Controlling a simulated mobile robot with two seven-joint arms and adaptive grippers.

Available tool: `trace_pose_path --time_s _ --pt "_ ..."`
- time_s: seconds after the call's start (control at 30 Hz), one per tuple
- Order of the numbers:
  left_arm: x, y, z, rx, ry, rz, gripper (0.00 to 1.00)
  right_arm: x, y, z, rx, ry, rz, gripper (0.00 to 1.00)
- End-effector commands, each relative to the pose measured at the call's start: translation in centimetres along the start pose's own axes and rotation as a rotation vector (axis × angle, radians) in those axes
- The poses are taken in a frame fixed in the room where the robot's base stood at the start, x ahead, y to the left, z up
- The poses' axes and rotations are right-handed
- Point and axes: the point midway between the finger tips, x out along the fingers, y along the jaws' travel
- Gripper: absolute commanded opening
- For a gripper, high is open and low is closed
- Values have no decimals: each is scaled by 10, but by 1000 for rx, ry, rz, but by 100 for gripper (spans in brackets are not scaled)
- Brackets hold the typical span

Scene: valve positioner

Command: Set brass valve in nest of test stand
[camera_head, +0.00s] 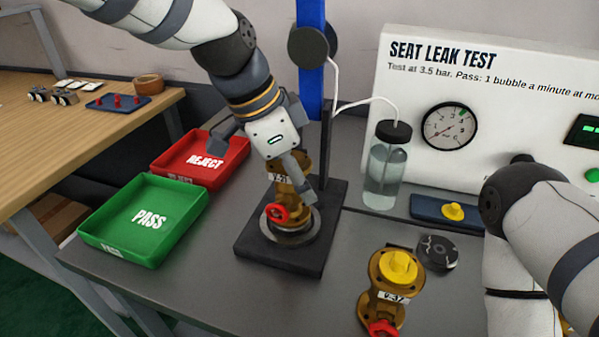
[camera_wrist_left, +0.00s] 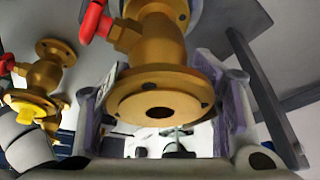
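A brass valve (camera_head: 288,192) with a red handle (camera_head: 276,213) stands upright at the round metal nest (camera_head: 312,236) on the black base of the test stand (camera_head: 275,262). I cannot tell whether its lower flange is fully seated. My left gripper (camera_head: 262,165) is over its upper part, fingers spread wide and partly hiding it. In the left wrist view the valve's flange (camera_wrist_left: 160,93) is between the two fingers, with a gap at the left one. A second brass valve (camera_head: 383,290) with a yellow cap stands at the front right. My right gripper is not visible.
A green PASS tray (camera_head: 110,250) and a red REJECT tray (camera_head: 240,160) are at the left.

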Motion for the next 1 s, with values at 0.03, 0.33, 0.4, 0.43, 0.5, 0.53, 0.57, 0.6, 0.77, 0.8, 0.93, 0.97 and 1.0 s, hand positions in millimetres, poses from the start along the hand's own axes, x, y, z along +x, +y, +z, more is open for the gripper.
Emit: trace_pose_path --time_s 0.03,0.33,0.4,0.43,0.5,0.53,0.57,0.6,0.77,0.8,0.93,0.97,1.0 --pt "0 0 0 0 0 0 69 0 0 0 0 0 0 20" --pt "-1 0 -1 0 0 0 69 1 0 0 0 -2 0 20" --pt "-10 -1 -2 -1 2 -2 69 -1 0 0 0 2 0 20" --pt "-17 -1 -2 0 3 -4 69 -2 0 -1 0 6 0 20" --pt "-36 -1 -3 0 5 -6 69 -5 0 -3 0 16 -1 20" --pt "-45 -1 -3 0 6 -8 69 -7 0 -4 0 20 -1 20" --pt "-55 -1 -3 0 6 -8 69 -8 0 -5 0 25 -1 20" --pt "-66 -1 -3 1 5 -7 69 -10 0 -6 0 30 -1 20" --pt "-103 -1 -2 1 4 -5 69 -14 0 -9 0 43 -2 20" --pt "-109 -1 -2 1 3 -3 69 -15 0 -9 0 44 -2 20" --pt "-121 -1 -1 -1 0 1 69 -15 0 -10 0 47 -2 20" --pt "-122 -1 -1 -1 0 1 69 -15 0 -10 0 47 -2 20" --pt "-123 -1 -1 -1 0 2 69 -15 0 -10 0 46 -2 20"
